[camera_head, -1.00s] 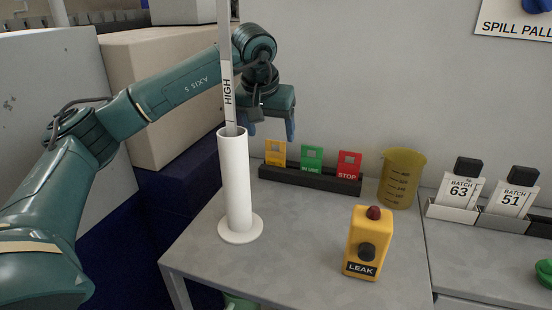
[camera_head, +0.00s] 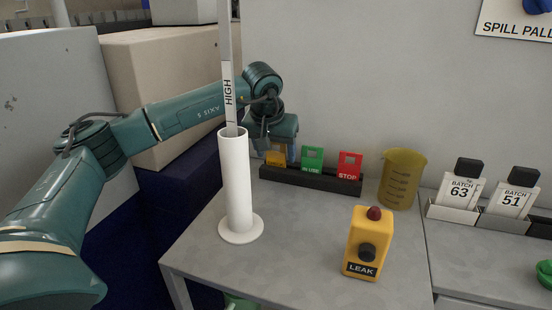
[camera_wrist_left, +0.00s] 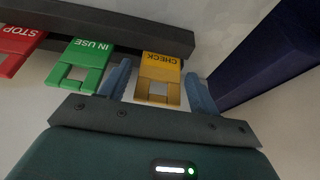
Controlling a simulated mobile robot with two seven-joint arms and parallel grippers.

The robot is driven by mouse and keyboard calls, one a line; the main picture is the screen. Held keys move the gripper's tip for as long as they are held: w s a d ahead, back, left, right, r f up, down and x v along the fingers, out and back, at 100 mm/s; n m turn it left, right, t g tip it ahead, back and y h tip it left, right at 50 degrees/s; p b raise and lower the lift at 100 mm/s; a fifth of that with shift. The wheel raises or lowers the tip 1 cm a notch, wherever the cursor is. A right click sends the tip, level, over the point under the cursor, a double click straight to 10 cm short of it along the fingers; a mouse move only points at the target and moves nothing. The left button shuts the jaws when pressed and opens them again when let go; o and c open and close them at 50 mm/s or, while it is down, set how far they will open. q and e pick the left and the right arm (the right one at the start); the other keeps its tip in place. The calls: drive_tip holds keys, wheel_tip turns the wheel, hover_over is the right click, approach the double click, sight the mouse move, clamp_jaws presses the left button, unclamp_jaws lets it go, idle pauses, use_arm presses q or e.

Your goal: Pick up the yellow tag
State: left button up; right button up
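The yellow tag (camera_wrist_left: 160,68), marked CHECK, stands in the left end of a dark rack (camera_head: 310,179). In the head view the yellow tag (camera_head: 277,158) is partly hidden by my left gripper (camera_head: 276,158). In the left wrist view my left gripper (camera_wrist_left: 160,88) is open, with one blue finger on each side of the yellow tag and visible gaps between. The green IN USE tag (camera_wrist_left: 84,62) is just outside one finger. My right gripper is not in view.
A red STOP tag (camera_head: 349,166) stands at the rack's right end. A white tube (camera_head: 236,185) on a round base stands in front of my left arm. A yellow beaker (camera_head: 402,179) and a yellow LEAK box (camera_head: 368,245) are to the right.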

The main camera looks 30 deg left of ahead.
use_arm(q)
drive_tip(key=shift+r, duration=0.1)
drive_tip(key=c, duration=0.9)
